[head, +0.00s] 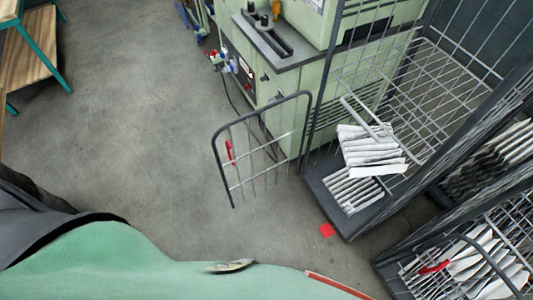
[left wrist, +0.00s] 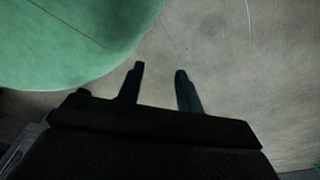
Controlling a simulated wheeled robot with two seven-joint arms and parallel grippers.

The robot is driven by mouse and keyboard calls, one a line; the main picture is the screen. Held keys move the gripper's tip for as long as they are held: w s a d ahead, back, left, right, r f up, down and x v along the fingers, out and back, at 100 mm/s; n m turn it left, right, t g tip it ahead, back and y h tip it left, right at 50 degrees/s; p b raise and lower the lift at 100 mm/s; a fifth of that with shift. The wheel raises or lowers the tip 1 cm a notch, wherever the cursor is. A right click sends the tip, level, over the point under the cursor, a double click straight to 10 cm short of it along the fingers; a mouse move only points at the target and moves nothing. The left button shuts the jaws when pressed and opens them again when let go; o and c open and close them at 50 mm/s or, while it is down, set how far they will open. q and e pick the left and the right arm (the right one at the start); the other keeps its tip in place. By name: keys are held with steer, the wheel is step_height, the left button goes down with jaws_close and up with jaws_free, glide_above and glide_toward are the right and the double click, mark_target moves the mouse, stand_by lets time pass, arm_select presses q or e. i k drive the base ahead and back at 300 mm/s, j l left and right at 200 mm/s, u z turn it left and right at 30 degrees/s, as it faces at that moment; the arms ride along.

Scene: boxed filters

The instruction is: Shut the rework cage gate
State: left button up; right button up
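A wire gate (head: 262,124) with a dark grey frame and a red handle (head: 230,152) stands swung open in the head view. It hangs at the near left side of a tall wire cage (head: 345,215) that holds stacked white pleated filters (head: 370,150). The cage front is open. My left gripper (left wrist: 161,88) shows in the left wrist view, its two dark fingers apart, empty, over bare floor. It is not seen in the head view and is not touching the gate. My right gripper is in neither view.
A second wire cage (head: 393,268) with filters and a red handle (head: 435,268) stands at the lower right. A green machine (head: 285,85) stands behind the gate. A wooden-topped table (head: 25,55) is at the upper left. The grey floor (head: 130,130) left of the gate is clear.

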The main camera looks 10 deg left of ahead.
mark_target(228, 145)
steer(key=i+j+z, duration=0.2)
steer(key=j+z, duration=0.25)
steer(key=j, duration=0.4)
steer(key=j+z, duration=0.45)
steer(key=j, duration=0.45)
steer(key=j+z, duration=0.25)
steer(key=j, duration=0.25)
steer(key=j+z, duration=0.25)
steer(key=j, duration=0.25)
steer(key=j+z, duration=0.2)
steer(key=j, duration=0.25)
steer(key=k+j+z, duration=0.25)
steer(key=j, duration=0.2)
steer(key=j+z, duration=0.25)
steer(key=j, duration=0.25)
steer(key=k, duration=0.05)
